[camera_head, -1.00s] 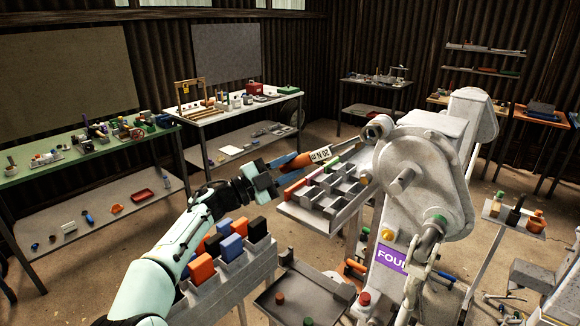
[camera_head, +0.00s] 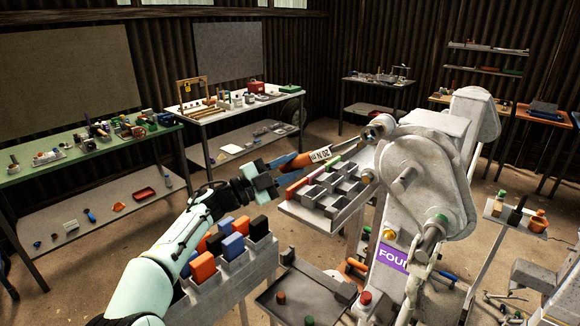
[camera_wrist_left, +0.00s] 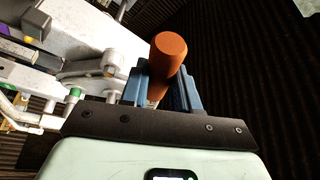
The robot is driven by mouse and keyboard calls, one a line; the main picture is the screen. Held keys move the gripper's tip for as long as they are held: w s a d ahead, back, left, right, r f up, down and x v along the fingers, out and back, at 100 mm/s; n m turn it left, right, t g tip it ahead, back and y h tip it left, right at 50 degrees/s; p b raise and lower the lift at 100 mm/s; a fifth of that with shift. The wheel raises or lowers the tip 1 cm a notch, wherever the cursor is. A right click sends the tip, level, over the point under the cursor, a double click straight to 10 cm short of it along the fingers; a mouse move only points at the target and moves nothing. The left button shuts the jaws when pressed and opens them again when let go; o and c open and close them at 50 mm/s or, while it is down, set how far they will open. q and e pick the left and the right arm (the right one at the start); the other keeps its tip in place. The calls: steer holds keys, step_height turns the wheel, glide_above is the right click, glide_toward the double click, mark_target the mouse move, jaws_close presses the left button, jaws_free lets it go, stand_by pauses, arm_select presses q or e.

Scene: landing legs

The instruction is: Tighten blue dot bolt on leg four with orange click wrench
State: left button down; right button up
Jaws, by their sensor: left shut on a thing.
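My left gripper (camera_head: 258,181) is shut on the orange click wrench (camera_head: 290,162), whose white label reads "20 N" in the head view. The wrench points right, and its grey ring head (camera_head: 382,124) overlaps the upper left of leg four (camera_head: 430,180). I cannot tell whether the head sits around a bolt. In the left wrist view the orange handle (camera_wrist_left: 167,62) stands between the blue fingers (camera_wrist_left: 168,90). Leg four is pale grey metal with a purple "FOUR" label (camera_head: 391,257). I cannot make out a blue dot on any bolt. My right gripper is not visible.
A grey compartment tray (camera_head: 312,213) sits just below the wrench, beside the leg. A rack of orange, blue and black blocks (camera_head: 246,262) stands below my left arm. A dark tray (camera_head: 300,300) lies in front. Workbenches line the walls.

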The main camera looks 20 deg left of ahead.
arm_select(q)
steer(key=shift+s+r, duration=0.1)
steer(key=shift+s+a+b, duration=0.25)
steer(key=shift+s+b, duration=0.2)
steer(key=shift+s, duration=0.15)
steer(key=shift+s+a+b, duration=0.25)
steer(key=shift+s+b, duration=0.05)
steer(key=shift+s, duration=0.35)
steer(key=shift+s+a+b, duration=0.2)
steer(key=shift+s+b, duration=0.1)
steer(key=shift+s, duration=0.3)
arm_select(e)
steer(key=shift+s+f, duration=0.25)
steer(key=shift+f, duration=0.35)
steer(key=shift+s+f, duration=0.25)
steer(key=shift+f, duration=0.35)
